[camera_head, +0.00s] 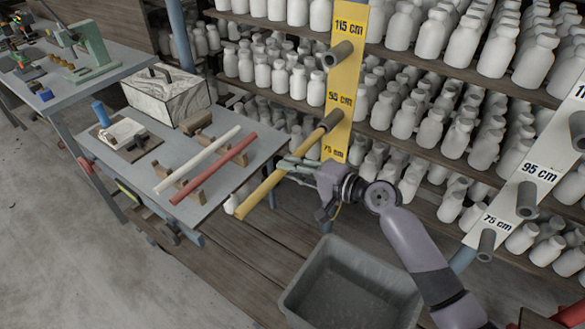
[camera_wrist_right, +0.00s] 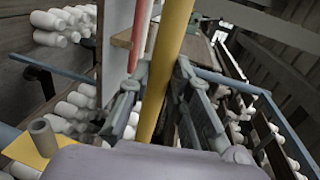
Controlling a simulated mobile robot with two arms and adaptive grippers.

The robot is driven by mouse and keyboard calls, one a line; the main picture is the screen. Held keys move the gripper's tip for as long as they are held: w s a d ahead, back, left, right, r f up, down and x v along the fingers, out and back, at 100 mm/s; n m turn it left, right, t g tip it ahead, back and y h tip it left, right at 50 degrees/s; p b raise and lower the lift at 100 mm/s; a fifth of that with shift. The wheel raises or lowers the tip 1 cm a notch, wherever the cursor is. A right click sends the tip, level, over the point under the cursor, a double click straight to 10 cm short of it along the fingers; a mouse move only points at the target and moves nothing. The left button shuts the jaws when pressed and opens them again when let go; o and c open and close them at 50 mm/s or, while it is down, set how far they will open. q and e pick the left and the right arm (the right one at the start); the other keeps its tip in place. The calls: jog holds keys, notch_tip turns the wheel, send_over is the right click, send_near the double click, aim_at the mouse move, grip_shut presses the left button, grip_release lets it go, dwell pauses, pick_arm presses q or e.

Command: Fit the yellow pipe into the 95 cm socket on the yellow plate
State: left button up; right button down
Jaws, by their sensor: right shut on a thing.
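The yellow pipe (camera_head: 266,189) slants from lower left to upper right in the head view. My right gripper (camera_head: 284,168) is shut on it, partway along. The pipe's upper end meets the mouth of the grey 95 cm socket (camera_head: 330,120) on the yellow plate (camera_head: 346,75); I cannot tell how far inside it is. The pipe's lower end hangs free near the table edge. In the right wrist view the pipe (camera_wrist_right: 172,55) runs between the fingers of the right gripper (camera_wrist_right: 168,75). My left gripper is not in view.
A grey table (camera_head: 222,178) holds a white pipe (camera_head: 198,160) and a red pipe (camera_head: 215,168) on wooden rests. A grey bin (camera_head: 350,288) stands below my right arm. Shelves of white bottles stand behind. A white plate (camera_head: 520,190) with sockets is at right.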

aim_at(312, 145)
jog(key=shift+w+d+b, duration=0.45)
jog(key=shift+w+b, duration=0.1)
jog(key=shift+w, duration=0.05)
jog(key=shift+s+a+p, duration=0.2)
jog(key=shift+s+p, duration=0.05)
jog(key=shift+p, duration=0.05)
dwell(0.6)
jog(key=shift+r, duration=0.1)
dwell(1.1)
jog(key=shift+w+d+b, duration=0.9)
jog(key=shift+w+b, duration=0.15)
jog(key=shift+w, duration=0.2)
jog(key=shift+w+d+b, duration=0.9)
jog(key=shift+w+b, duration=0.15)
jog(key=shift+w, duration=0.15)
jog(key=shift+w+d+b, duration=0.9)
jog(key=shift+w+b, duration=0.15)
jog(key=shift+w, duration=0.2)
jog(key=c, duration=1.5)
grip_release()
jog(key=shift+o, duration=0.5)
jog(key=shift+d, duration=0.1)
jog(key=v, duration=1.2)
